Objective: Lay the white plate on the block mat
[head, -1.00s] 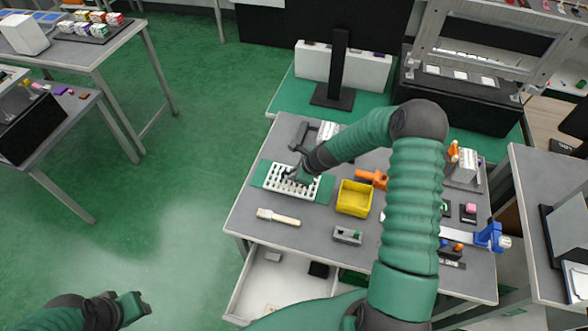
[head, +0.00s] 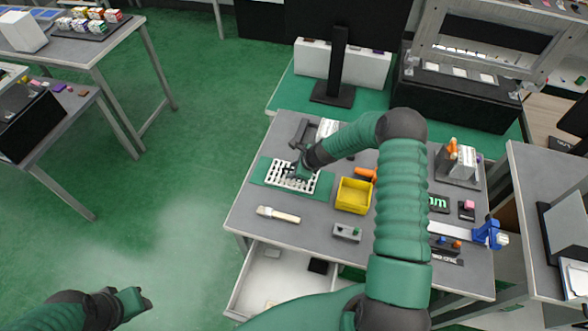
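The white plate (head: 281,172), a flat piece full of holes, is over the green mat (head: 257,171) at the left rear of the grey table. Green shows around its edges. I cannot tell whether it lies flat on the mat or is just above it. My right gripper (head: 299,175) points down at the plate's right part and covers some of it. Its fingertips are too small and dark to show whether they grip the plate. My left gripper (head: 137,301) is over the floor at lower left, away from the table; its finger gap is unclear.
A yellow bin (head: 354,195) stands right of the mat. A brush with a pale handle (head: 278,214) lies in front of it, near a small grey fixture (head: 347,232). A black-handled fixture (head: 303,131) is behind. An open drawer (head: 281,278) juts out below the table.

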